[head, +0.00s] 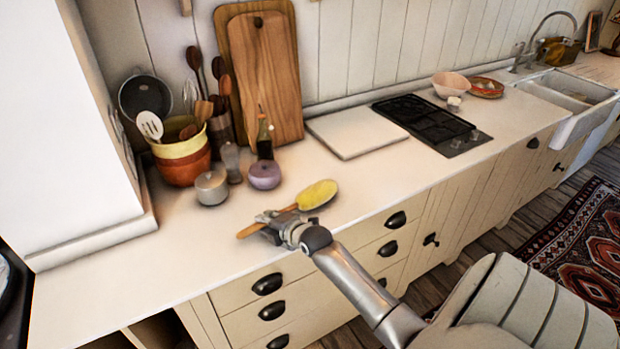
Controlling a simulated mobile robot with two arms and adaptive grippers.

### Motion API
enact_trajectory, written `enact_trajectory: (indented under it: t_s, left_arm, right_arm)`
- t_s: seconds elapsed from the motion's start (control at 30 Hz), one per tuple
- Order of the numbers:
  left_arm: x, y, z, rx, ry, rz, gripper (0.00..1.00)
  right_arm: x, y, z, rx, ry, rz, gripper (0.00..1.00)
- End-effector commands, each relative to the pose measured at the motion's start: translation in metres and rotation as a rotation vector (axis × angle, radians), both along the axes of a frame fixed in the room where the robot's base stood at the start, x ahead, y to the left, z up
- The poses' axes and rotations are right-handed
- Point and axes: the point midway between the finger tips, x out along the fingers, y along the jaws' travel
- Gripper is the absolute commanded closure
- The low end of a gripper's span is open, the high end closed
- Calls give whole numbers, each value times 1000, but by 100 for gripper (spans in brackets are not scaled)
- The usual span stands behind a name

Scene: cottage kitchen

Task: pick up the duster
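The duster has a yellow, oval head (318,194) and a thin wooden handle. It lies at or just above the front part of the cream counter, head to the right and handle end to the left. My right gripper (268,223) is at the middle of the handle, with the handle showing on both sides of it. The fingers partly hide the handle there, and I cannot tell whether they are closed on it. My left gripper is not in view.
Behind on the counter (115,268) stand a grey jar (211,188), a purple pot (264,176), a dark bottle (264,138) and a utensil crock (183,165). Cutting boards (270,75) lean on the wall. A white board (356,131) and black hob (425,120) lie right. The front-left counter is clear.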

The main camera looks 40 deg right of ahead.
Motion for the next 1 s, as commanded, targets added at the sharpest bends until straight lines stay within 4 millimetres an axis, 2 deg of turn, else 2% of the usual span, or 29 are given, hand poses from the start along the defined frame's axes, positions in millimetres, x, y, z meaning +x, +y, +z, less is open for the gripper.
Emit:
enact_trajectory:
  t_s: [0.27, 0.47, 0.83, 1.0]
  left_arm:
    - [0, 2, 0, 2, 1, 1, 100]
    - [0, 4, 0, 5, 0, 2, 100]
    - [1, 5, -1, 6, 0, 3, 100]
    - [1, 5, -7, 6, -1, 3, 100]
  right_arm:
    - [2, 0, -1, 1, 0, 0, 76]
    - [2, 0, -1, 1, 0, 0, 100]
    - [2, 0, 1, -1, -2, 0, 100]
    - [3, 0, 11, -2, -4, 2, 100]
